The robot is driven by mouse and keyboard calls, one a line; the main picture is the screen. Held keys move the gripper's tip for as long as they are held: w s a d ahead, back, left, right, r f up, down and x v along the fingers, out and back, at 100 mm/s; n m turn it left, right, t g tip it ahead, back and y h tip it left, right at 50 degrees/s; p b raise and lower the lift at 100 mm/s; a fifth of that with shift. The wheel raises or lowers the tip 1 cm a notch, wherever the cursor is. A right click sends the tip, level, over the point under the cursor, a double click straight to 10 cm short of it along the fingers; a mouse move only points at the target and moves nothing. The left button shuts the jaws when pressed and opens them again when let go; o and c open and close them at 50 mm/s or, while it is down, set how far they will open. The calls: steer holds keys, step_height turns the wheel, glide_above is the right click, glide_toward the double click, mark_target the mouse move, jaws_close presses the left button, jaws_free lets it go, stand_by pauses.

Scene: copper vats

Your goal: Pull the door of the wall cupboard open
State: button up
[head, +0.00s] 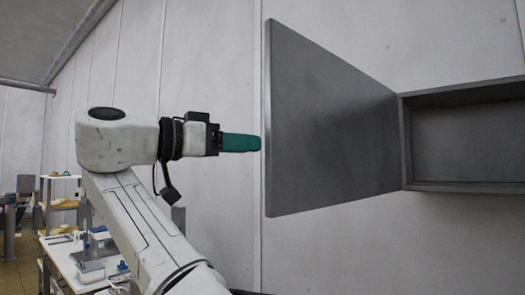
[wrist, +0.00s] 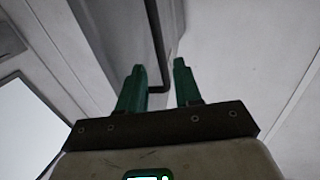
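The wall cupboard (head: 403,135) is dark grey and hangs on the pale wall at the right of the head view. Its door (head: 325,125) stands wide open, swung out to the left of the box. My gripper (head: 257,143) has green fingers, which end at the door's free edge; whether they touch it I cannot tell. In the wrist view my gripper (wrist: 158,64) has its two fingers apart. A thin dark bent bar (wrist: 156,45), possibly the door handle, shows between them, with a gap to the right finger. No handle shows in the head view.
The cupboard's visible interior (head: 470,142) looks empty. At lower left is a white table (head: 90,275) with small containers, and a shelf stand (head: 62,195) behind it. The wall below the door is bare.

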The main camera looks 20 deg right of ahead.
steer(key=shift+v, duration=1.9)
